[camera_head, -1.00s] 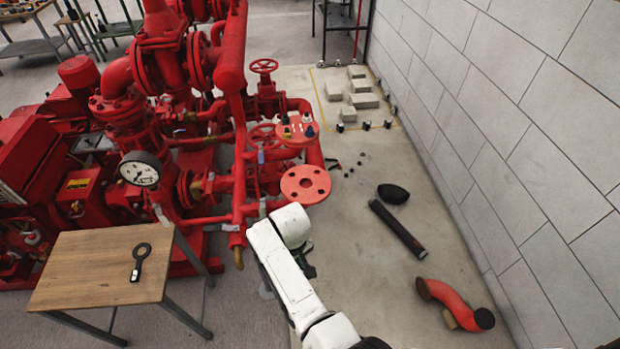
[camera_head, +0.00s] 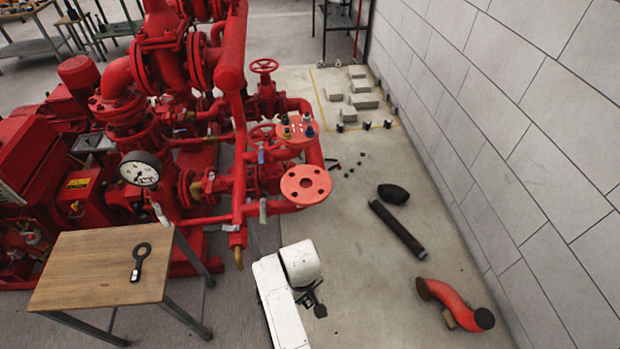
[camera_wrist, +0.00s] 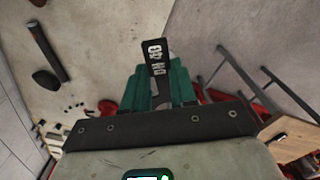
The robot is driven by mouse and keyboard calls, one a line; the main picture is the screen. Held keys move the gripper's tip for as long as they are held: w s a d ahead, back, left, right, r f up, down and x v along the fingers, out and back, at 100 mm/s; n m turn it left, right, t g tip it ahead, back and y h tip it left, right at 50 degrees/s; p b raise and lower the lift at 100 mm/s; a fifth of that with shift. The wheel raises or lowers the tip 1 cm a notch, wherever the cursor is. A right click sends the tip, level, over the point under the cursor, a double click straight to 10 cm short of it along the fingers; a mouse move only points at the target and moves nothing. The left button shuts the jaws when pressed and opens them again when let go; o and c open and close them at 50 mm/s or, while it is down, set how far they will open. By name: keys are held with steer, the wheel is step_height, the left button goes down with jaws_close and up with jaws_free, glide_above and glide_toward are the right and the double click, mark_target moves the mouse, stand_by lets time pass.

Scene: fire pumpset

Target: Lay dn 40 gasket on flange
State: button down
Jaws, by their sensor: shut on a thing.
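My gripper (camera_wrist: 160,85), with teal fingers, is shut on a black tab with white lettering (camera_wrist: 157,62) in the wrist view. The lettering is upside down and hard to read; the tab looks like a gasket's handle, but no ring is clear. In the head view my gripper (camera_head: 312,297) is partly hidden by my white arm, with a small dark piece at it. It is in front of and apart from the bare red flange (camera_head: 305,184), which faces up with open bolt holes. Another black ring with a handle (camera_head: 141,262) lies on the wooden table.
The wooden table (camera_head: 90,270) stands at left. A second red flange (camera_head: 297,134) behind carries several small coloured parts. A black pipe (camera_head: 397,229), a black piece (camera_head: 393,194) and a red elbow (camera_head: 452,302) lie on the floor at right, before the block wall (camera_head: 520,130).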

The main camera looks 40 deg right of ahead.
steer(key=s+d+r+m, duration=0.1)
steer(key=d+r+m, duration=0.1)
steer(key=d+r, duration=0.3)
steer(key=s+d+r+m, duration=0.1)
steer(key=d+r, duration=0.4)
steer(key=r, duration=0.8)
steer(key=s+d+r+m, duration=0.1)
steer(key=d+r+m, duration=0.2)
steer(key=r, duration=0.6)
steer(key=shift+s+d+r, duration=0.15)
steer(key=shift+s+d, duration=0.2)
steer(key=shift+d, duration=0.85)
